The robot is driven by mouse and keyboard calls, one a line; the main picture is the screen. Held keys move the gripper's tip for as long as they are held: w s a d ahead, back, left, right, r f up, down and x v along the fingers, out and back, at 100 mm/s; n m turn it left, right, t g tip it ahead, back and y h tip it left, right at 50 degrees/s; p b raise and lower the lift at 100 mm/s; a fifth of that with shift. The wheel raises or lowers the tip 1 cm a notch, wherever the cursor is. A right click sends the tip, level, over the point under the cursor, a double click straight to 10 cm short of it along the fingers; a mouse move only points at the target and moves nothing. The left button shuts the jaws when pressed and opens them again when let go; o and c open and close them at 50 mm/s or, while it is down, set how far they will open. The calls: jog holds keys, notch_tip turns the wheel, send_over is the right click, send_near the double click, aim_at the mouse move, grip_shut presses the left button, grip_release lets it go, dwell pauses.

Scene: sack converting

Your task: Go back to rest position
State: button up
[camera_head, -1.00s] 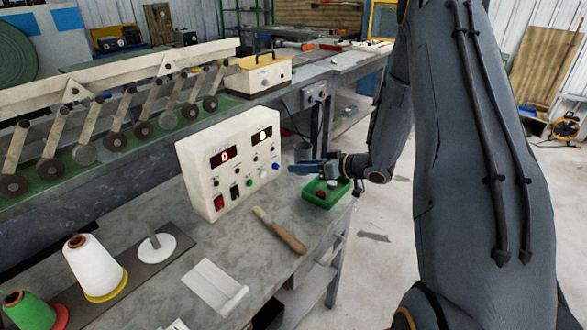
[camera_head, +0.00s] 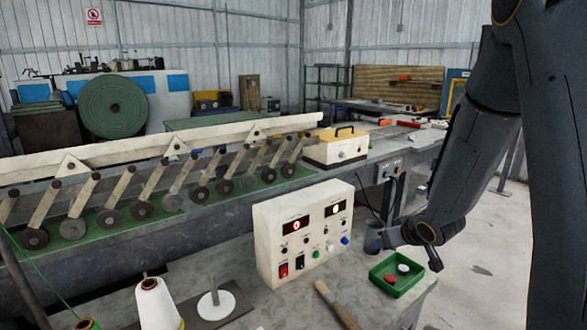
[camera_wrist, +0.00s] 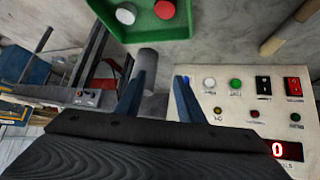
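My arm (camera_head: 470,170) comes down from the upper right, folded at the elbow. My gripper shows in the wrist view (camera_wrist: 160,82) with its two blue fingers apart and nothing held between them. In the head view the gripper end is small and mostly hidden by my wrist, just right of the control box (camera_head: 303,232). The control box is white, with red and yellow displays and coloured buttons. A grey cylinder (camera_wrist: 148,62) stands behind the left finger in the wrist view; I cannot tell what it is.
A green tray (camera_head: 397,291) with a red and a white button sits below my wrist. Open floor lies right.

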jog(key=s+a+r+m+g, duration=0.1)
jog(key=s+a+g, duration=0.3)
jog(key=s, duration=0.9)
jog(key=s+a+r+m+g+h, duration=0.1)
jog(key=s+a+r+g, duration=0.1)
jog(key=s, duration=1.2)
jog(key=shift+s+a+m+g+h, duration=0.3)
jog(key=shift+a+m+g, duration=0.1)
jog(key=shift+a+g, duration=0.5)
